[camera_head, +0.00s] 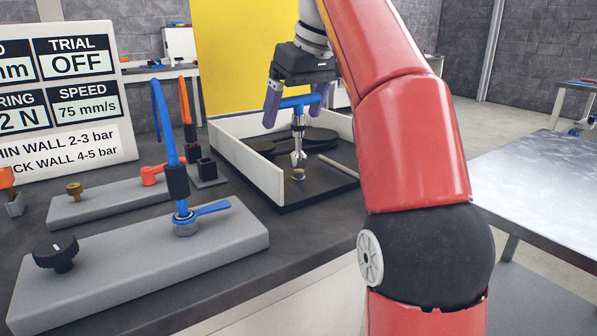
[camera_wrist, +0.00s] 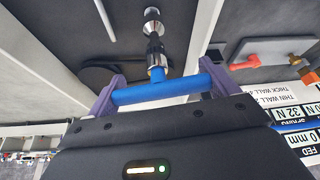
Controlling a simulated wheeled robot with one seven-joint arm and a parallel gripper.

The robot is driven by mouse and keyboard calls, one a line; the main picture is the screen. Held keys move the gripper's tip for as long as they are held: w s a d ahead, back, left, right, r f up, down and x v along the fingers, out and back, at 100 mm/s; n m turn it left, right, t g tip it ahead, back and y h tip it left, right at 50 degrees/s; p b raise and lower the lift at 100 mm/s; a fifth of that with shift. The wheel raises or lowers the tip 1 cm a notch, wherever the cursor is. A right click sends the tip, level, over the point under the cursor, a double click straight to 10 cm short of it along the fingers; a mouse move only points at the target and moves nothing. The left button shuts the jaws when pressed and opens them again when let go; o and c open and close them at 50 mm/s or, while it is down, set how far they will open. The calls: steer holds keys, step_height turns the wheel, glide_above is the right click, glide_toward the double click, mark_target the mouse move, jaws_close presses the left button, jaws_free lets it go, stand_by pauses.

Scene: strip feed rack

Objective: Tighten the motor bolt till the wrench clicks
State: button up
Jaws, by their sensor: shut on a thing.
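My gripper (camera_head: 295,103), with two purple fingers, is shut on the blue crossbar of a T-handle wrench (camera_head: 298,120). The wrench hangs roughly upright, with a dark and silver shaft and a bright metal socket at its lower end. The wrench also shows in the wrist view (camera_wrist: 156,60), its blue bar across the fingers. I cannot tell whether the two touch. No label marks the motor bolt.
A white-walled tray (camera_head: 250,166) surrounds the wrench; flat dark shapes (camera_head: 318,138) and a rod (camera_head: 338,168) lie in it. A sign (camera_head: 65,90) stands behind.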

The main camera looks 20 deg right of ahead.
steer(key=shift+f+b, duration=0.75)
steer(key=shift+f, duration=0.3)
steer(key=shift+r, duration=0.1)
steer(key=shift+d+m+h+p, duration=0.1)
steer(key=shift+m+h+p, duration=0.9)
steer(key=shift+m, duration=1.2)
steer(key=shift+d+m+h+p, duration=0.1)
steer(key=shift+m+h+p, duration=0.6)
steer(key=shift+m+p, duration=1.05)
steer(key=shift+m+h, duration=0.4)
steer(key=shift+m, duration=0.95)
steer(key=m+h, duration=0.1)
steer(key=m, duration=0.3)
steer(key=shift+d+g, duration=0.2)
steer(key=shift+g, duration=0.2)
steer(key=shift+s, duration=0.1)
steer(key=shift+n+t, duration=0.3)
steer(key=shift+n, duration=0.7)
